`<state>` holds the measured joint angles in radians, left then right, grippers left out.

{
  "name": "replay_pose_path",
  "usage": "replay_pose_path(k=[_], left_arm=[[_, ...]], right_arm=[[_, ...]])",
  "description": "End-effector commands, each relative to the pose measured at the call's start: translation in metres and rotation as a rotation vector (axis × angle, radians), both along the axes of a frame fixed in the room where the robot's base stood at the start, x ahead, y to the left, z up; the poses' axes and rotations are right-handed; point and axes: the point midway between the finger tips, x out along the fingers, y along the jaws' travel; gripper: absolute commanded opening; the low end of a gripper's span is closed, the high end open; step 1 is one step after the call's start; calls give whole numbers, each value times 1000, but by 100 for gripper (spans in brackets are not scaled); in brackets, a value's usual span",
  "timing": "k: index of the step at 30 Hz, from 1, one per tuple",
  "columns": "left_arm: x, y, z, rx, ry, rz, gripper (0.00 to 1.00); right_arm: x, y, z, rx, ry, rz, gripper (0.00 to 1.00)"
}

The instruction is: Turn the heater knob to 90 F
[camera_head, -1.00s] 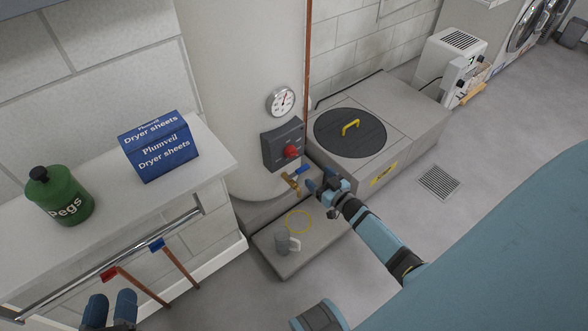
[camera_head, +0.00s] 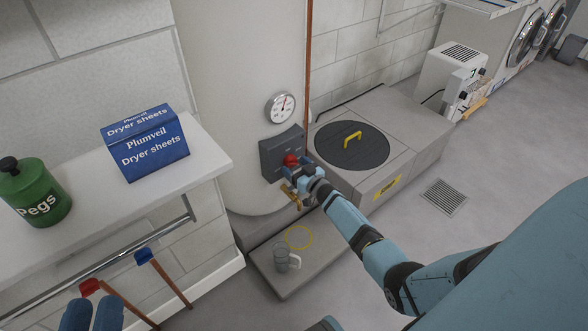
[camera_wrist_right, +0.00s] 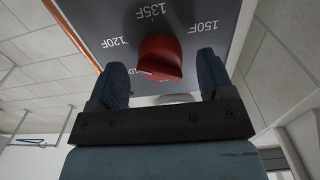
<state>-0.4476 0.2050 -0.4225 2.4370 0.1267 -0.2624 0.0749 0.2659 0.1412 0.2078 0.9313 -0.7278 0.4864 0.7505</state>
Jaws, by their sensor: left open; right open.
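The red heater knob (camera_head: 291,160) sits on a dark control box (camera_head: 270,161) on the front of the large pale tank (camera_head: 245,70). In the right wrist view the knob (camera_wrist_right: 160,57) lies between the two fingers of my open right gripper (camera_wrist_right: 162,66), with gaps at both sides. Marks 120F, 135F and 150F show upside down around it; a 90 F mark is not in view. Which mark the knob points at is unclear. In the head view my right gripper (camera_head: 300,174) is at the knob. My left gripper (camera_head: 90,314) is open and empty at the bottom left.
A round gauge (camera_head: 281,107) is above the box and a brass tap (camera_head: 290,196) below it. A copper pipe (camera_head: 308,60) runs beside the tank. A shelf at left holds dryer sheets (camera_head: 148,145) and a pegs bottle (camera_head: 36,190).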

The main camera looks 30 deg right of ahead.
Motion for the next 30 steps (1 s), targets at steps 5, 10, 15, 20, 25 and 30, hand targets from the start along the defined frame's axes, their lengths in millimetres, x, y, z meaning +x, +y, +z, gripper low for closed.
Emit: replay_pose_path(k=[5,10,15,20,25,30], left_arm=[[1,-1,-8,11,20,-7,43],[1,-1,-8,12,23,-7,43],[1,-1,-7,11,23,-8,43],[0,-1,-7,11,23,-7,43],[0,-1,-8,11,23,-7,43],[0,-1,-9,12,26,-8,43]], right_arm=[[12,1,0,1,0,0,74],[13,1,0,1,1,0,74],[13,1,0,0,1,0,61],[12,1,0,0,1,0,26],[12,1,0,-4,1,0,26],[12,1,0,-39,-2,0,26]])
